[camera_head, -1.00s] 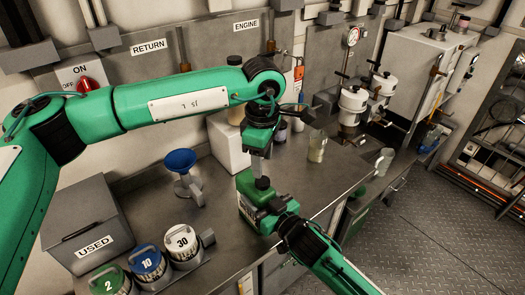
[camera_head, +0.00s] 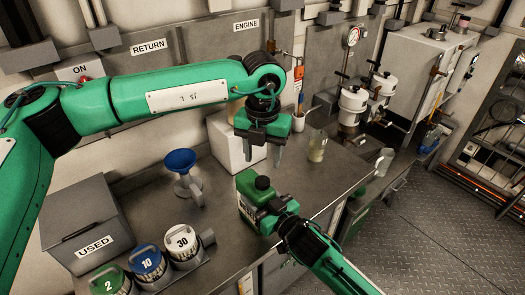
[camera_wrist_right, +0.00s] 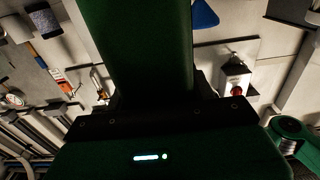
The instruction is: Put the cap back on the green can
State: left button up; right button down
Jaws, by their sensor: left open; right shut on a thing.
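The green can (camera_head: 250,192) is at the front edge of the steel counter, tilted in the picture. A dark cap (camera_head: 262,183) sits on its neck; I cannot tell how tightly it is seated. My right gripper (camera_head: 272,212) is shut on the can from the lower right. In the right wrist view the can (camera_wrist_right: 140,50) fills the upper middle and the cap is out of sight. My left gripper (camera_head: 262,154) is open and empty, with fingers pointing down, above and behind the can, apart from the cap.
A white container (camera_head: 225,145) stands behind my left gripper. A blue funnel (camera_head: 181,160) on a stand is to the left, with the USED box (camera_head: 85,225) and numbered containers (camera_head: 182,243) in front. A jar (camera_head: 317,146) stands right. Counter between funnel and can is clear.

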aim_at(262, 181)
pick_arm(q)
jog(key=n, duration=0.6)
jog(key=shift+r, duration=0.2)
jog(key=n, duration=0.5)
jog(key=shift+r, duration=0.15)
jog(key=shift+f, duration=4.05)
jog(key=c, duration=1)
